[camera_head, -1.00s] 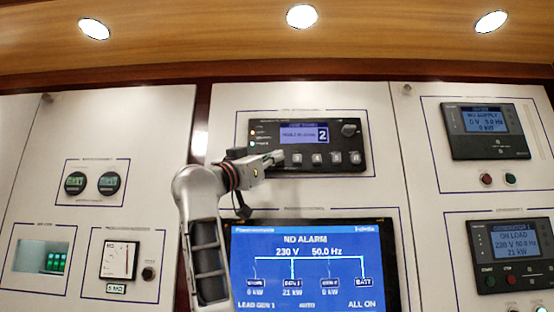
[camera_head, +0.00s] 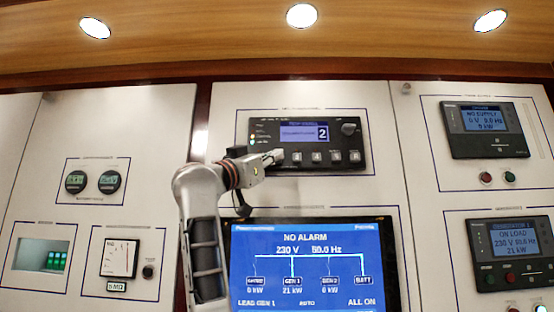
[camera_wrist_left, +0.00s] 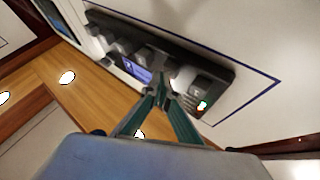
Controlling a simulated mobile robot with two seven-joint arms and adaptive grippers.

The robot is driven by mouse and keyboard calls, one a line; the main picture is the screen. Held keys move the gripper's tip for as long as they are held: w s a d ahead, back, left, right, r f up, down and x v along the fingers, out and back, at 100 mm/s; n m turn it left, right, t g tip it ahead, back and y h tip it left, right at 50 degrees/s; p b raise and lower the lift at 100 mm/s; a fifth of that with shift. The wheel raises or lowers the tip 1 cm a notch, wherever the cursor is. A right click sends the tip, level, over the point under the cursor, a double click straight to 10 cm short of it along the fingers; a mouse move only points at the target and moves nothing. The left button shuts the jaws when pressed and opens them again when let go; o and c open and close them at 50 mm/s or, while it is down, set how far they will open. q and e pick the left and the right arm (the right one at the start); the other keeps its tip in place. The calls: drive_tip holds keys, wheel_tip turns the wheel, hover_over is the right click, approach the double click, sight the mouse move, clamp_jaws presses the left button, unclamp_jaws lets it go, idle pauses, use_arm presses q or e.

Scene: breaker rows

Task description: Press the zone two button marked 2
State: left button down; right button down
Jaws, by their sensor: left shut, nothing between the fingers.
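In the left wrist view the closed fingers (camera_wrist_left: 162,90) reach toward the unit (camera_wrist_left: 222,76); contact cannot be told. My right gripper is not in view.
A large blue display (camera_head: 300,265) reading NO ALARM sits below the unit. The white wall around the unit is flat and clear.

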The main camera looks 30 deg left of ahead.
use_arm(q)
drive_tip(key=s+d+b, duration=0.3)
drive_tip(key=s, duration=0.2)
idle(0.6)
drive_tip(key=shift+d, duration=0.1)
idle(0.7)
